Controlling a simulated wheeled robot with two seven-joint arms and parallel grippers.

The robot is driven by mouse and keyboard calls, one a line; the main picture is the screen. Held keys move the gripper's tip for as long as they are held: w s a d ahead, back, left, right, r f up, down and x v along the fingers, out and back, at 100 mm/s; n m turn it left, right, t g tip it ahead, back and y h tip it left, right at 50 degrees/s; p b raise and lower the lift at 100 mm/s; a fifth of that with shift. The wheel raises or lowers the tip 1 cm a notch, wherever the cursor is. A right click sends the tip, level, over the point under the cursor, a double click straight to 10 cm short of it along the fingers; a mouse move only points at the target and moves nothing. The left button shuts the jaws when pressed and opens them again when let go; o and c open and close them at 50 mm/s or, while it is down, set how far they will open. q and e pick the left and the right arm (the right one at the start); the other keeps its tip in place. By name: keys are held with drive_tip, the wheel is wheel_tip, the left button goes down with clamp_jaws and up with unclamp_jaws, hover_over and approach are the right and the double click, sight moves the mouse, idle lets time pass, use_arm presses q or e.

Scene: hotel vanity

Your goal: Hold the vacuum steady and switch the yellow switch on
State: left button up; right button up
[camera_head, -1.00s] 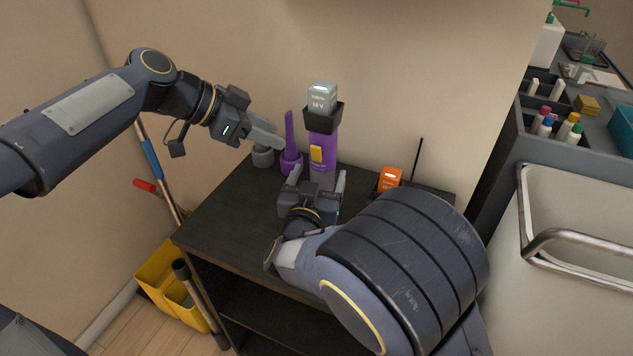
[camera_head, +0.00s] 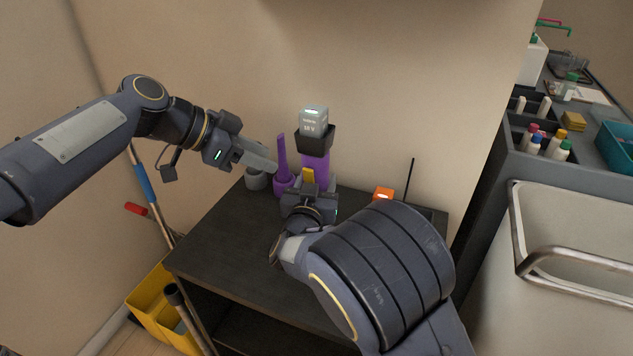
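The vacuum (camera_head: 316,166) stands upright at the back of the dark table, with a purple body and a grey 18 V battery on top above a black collar. Its yellow switch (camera_head: 308,174) faces me, just above my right gripper. My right gripper (camera_head: 317,184) is at the front of the vacuum's lower body, which it hides. Whether its fingers touch or clamp the body is not clear. My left gripper (camera_head: 275,166) is left of the vacuum, apart from it, in front of a purple nozzle (camera_head: 282,170). Its fingers show from the side, so their gap is hidden.
A grey cup (camera_head: 256,180) stands behind the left gripper. An orange device (camera_head: 383,193) is on the table (camera_head: 215,245) to the right, partly behind my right arm. A yellow bucket (camera_head: 150,305) and poles stand at left. A cart with bottles (camera_head: 535,140) is at right.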

drive_tip(key=c, duration=0.7)
use_arm(q)
drive_tip(key=shift+s+r, duration=0.1)
drive_tip(key=shift+c, duration=1.1)
drive_tip(key=s+r+m, duration=0.1)
drive_tip(key=m, duration=0.1)
drive_tip(key=s+r+m+y, duration=0.1)
drive_tip(key=s+m, duration=0.1)
drive_tip(key=s+a+m+y, duration=0.1)
drive_tip(key=s+m, duration=0.1)
drive_tip(key=shift+a+r+m, duration=0.1)
drive_tip(key=shift+r+m, duration=0.3)
clamp_jaws()
drive_tip(key=shift+s+a+r+m+y, duration=0.1)
drive_tip(key=shift+s+m+y, duration=0.1)
drive_tip(key=shift+m+y, duration=0.1)
